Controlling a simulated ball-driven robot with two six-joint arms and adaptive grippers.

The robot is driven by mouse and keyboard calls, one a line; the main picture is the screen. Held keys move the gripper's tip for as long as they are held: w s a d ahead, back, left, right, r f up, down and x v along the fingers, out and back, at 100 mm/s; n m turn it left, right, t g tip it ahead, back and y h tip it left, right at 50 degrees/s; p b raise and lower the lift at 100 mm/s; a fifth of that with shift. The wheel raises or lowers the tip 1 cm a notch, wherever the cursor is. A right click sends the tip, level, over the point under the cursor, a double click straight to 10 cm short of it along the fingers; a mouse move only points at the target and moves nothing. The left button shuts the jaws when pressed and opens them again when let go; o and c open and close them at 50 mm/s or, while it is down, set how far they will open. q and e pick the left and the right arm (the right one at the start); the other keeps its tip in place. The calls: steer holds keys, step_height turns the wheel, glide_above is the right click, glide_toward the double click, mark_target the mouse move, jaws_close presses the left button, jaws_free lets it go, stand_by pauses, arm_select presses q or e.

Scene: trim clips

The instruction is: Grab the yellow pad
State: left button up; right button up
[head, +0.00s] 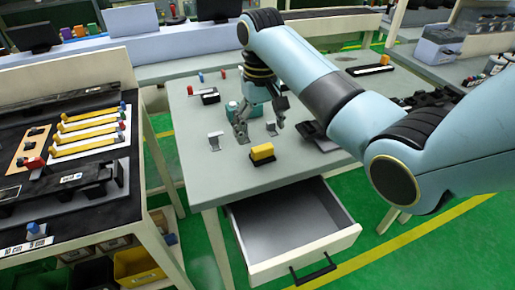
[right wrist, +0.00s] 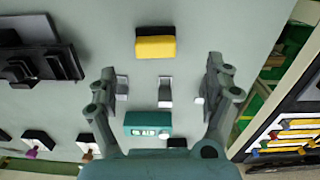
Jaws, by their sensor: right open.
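The yellow pad (head: 262,152) is a small yellow block on a dark base. It lies on the grey table (head: 200,180) near the front edge, above the open drawer. It also shows in the right wrist view (right wrist: 155,46) at the top middle, beyond the fingertips. My right gripper (head: 260,134) hangs over the table just behind the pad, open and empty. In the right wrist view its fingers (right wrist: 166,75) are spread wide, with the pad ahead of the gap between them. My left gripper is not in view.
An open, empty drawer (head: 285,225) juts out below the table front. Small metal clips (head: 215,140) stand near the gripper, and a teal device (right wrist: 148,124) is between the fingers' bases. A dark stepped fixture (right wrist: 35,62) lies to one side. A bench with yellow bars (head: 90,125) stands left.

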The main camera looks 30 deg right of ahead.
mark_target(262, 147)
steer(key=shift+s+f, duration=0.25)
steer(key=shift+f, duration=1.15)
steer(key=f, duration=0.5)
steer(key=shift+w+d, duration=0.1)
steer(key=shift+d, duration=0.2)
steer(key=shift+c, duration=0.6)
steer(key=c, duration=0.5)
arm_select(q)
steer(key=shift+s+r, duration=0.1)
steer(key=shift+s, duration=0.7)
arm_select(e)
steer(key=c, duration=0.7)
